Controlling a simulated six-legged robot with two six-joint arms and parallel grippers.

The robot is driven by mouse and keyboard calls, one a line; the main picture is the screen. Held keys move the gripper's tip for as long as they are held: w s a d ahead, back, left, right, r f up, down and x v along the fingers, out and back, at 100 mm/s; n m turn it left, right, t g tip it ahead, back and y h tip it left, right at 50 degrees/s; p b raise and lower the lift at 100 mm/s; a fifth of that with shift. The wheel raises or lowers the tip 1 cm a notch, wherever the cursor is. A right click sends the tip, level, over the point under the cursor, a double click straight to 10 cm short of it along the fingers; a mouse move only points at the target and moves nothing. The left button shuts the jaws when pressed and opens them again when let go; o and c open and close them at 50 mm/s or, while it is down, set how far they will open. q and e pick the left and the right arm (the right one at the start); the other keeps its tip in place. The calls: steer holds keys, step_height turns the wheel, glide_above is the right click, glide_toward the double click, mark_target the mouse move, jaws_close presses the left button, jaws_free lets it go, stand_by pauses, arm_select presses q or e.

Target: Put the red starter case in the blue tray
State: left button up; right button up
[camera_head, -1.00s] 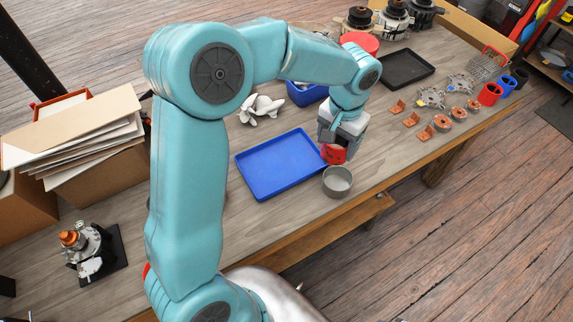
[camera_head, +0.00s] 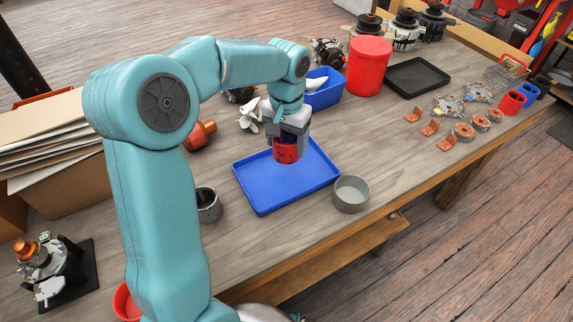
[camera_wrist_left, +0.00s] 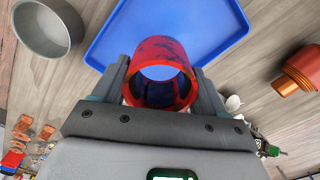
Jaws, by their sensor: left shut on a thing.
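The red starter case (camera_head: 286,152) is a short hollow red cylinder with dark marks. My left gripper (camera_head: 288,140) is shut on it and holds it over the blue tray (camera_head: 262,192), near the tray's far part. In the left wrist view, the case (camera_wrist_left: 163,52) sits between the two fingers of the left gripper (camera_wrist_left: 160,85), with its open end facing the camera. The flat blue tray also shows there (camera_wrist_left: 222,20), behind the case. I cannot tell exactly how high the case is above the tray floor. My right gripper is not in view.
A grey round cup (camera_head: 350,196) stands just right of the tray, and a dark grey ring (camera_head: 208,206) to its left. A blue bin (camera_head: 326,92), a large red cylinder (camera_head: 369,66) and a black tray (camera_head: 410,77) stand behind. Copper parts lie at right.

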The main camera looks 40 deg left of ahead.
arm_select(q)
steer(key=f, duration=0.2)
steer(key=shift+s+a+f, duration=0.2)
steer(key=shift+s+f, duration=0.1)
steer(key=shift+f, duration=0.05)
steer(key=shift+w+f, duration=0.1)
steer(key=shift+f, duration=0.2)
step_height(320, 180, down, 4)
steer(key=shift+f+b, duration=0.1)
steer(key=shift+b, duration=0.25)
steer(key=shift+w+d, duration=0.1)
steer(key=shift+w, duration=0.05)
steer(key=shift+f, duration=0.15)
steer(key=shift+f, duration=0.15)
steer(key=o, duration=1.7)
steer(key=shift+c, duration=0.2)
